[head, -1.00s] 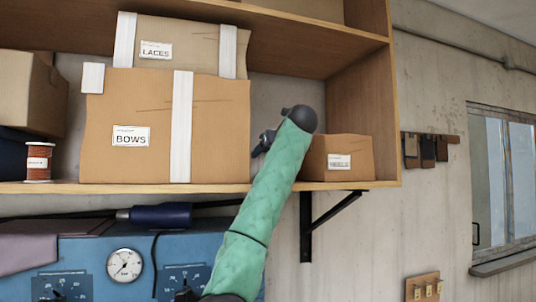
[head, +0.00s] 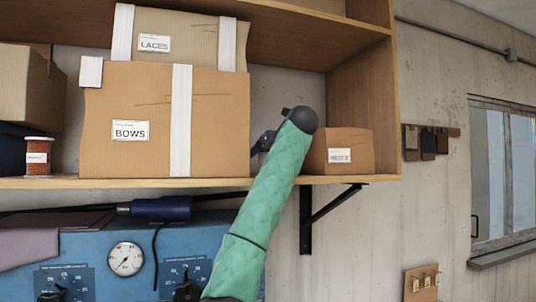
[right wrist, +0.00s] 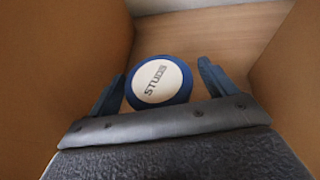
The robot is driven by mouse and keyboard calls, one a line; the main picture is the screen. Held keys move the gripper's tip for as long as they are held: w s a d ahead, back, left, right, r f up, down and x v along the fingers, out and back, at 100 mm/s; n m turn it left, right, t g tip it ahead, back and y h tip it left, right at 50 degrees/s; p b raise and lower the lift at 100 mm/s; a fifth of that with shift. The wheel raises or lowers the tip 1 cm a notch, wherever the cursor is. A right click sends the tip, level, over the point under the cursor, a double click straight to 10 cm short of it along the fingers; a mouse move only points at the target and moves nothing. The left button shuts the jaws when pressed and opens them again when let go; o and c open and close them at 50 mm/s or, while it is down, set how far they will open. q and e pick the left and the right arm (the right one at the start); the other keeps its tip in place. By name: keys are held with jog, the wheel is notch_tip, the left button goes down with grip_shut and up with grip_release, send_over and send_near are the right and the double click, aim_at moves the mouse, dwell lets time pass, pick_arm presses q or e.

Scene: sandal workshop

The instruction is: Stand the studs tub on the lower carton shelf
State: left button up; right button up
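The studs tub (right wrist: 159,80) shows in the right wrist view as a round white lid marked STUDS with a blue rim. It stands on the wooden shelf (right wrist: 215,32) in the gap between two cartons. My right gripper (right wrist: 163,72) is open, with one dark blue finger on each side of the tub. A gap shows at the right finger; the left finger is very close, and I cannot tell whether it touches. In the head view the right gripper (head: 261,144) is mostly hidden behind my green arm, and the tub is hidden. My left gripper is not in view.
A smaller carton (head: 352,158) stands on the right. A red-brown spool (head: 38,158) stands far left. Below the shelf edge (head: 110,183) is a blue machine (head: 205,245).

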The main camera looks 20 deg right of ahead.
jog(key=shift+r, duration=0.1)
jog(key=shift+r+p, duration=0.2)
jog(key=shift+p, duration=0.15)
pick_arm(q)
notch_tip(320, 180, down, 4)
jog(key=b, duration=0.5)
pick_arm(e)
jog(key=v, duration=0.5)
jog(key=shift+s+f, duration=0.2)
jog(key=shift+f, duration=0.05)
pick_arm(q)
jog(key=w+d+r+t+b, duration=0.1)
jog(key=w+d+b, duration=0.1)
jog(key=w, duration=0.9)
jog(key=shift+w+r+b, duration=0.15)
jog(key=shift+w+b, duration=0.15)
jog(key=shift+b, duration=0.5)
pick_arm(e)
jog(key=v, duration=0.6)
jog(key=shift+s+r, duration=0.25)
jog(key=shift+s, duration=0.05)
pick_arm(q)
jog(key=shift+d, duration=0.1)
pick_arm(e)
jog(key=shift+d, duration=0.1)
